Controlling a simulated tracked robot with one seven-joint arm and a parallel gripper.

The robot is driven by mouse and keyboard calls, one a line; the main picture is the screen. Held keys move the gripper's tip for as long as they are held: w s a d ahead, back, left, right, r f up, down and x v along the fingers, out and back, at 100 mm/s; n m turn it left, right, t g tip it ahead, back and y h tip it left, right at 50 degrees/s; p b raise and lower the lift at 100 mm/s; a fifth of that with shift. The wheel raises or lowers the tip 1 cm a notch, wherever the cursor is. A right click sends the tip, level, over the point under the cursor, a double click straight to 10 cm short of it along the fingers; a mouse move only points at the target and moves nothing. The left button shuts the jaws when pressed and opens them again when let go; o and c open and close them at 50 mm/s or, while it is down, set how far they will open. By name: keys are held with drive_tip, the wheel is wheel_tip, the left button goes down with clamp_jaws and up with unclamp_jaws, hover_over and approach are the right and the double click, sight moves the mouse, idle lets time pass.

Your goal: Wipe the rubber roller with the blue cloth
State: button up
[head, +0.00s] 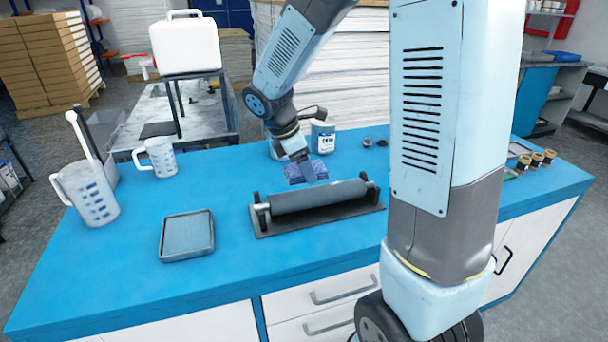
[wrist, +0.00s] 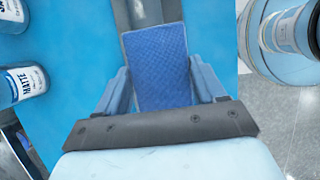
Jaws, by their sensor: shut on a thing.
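The rubber roller (head: 318,196) is a dark grey cylinder lying across a stand with a dark base plate on the blue bench. My gripper (head: 308,172) is just behind and above the roller, pointing down. It is shut on the blue cloth (head: 292,174), which shows behind the roller. In the wrist view the cloth (wrist: 158,62) is a flat, textured blue piece between the two fingers of my gripper (wrist: 163,90). A grey part of the roller or its stand shows past the cloth's far edge there. Whether the cloth touches the roller, I cannot tell.
A grey tray (head: 187,250) lies left of the roller. Clear jugs (head: 88,195) stand at the bench's left end. A labelled can (head: 323,137) stands behind the gripper. Small brown spools (head: 543,160) are at the right. The blue bench (head: 130,275) is clear at the front left.

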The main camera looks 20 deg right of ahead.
drive_tip(key=shift+r, duration=1)
